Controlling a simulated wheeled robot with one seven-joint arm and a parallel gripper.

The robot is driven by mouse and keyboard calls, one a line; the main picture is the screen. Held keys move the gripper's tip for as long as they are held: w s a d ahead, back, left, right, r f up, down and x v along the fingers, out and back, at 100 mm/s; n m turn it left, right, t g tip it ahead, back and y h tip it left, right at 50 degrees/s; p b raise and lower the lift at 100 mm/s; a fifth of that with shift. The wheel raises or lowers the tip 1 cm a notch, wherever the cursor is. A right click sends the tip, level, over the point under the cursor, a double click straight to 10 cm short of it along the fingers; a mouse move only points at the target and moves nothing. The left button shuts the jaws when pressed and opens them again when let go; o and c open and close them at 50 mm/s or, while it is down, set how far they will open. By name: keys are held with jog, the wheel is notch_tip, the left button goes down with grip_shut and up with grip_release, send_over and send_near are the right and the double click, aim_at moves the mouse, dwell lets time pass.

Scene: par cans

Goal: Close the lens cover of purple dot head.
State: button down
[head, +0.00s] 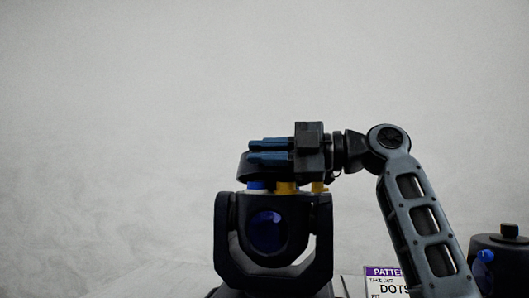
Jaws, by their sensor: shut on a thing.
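The dot head (232,236) is a black lamp head in a U-shaped yoke, low in the middle of the head view. Its round blue-purple lens (267,231) faces me and is uncovered. A dark rounded flap, which looks like the lens cover (246,170), lies raised above the top of the head. Blue and yellow pieces show between the flap and the head. My gripper (266,151) comes from the right with its blue fingers pointing left. It is shut on what appears to be this cover; the exact contact is hard to see.
Another black device (503,247) with a knob and a blue part is at the right edge. The space above and left is clear.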

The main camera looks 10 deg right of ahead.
jog(key=c, duration=1.2)
grip_release()
jog(key=v, duration=0.8)
jog(key=shift+p, duration=0.3)
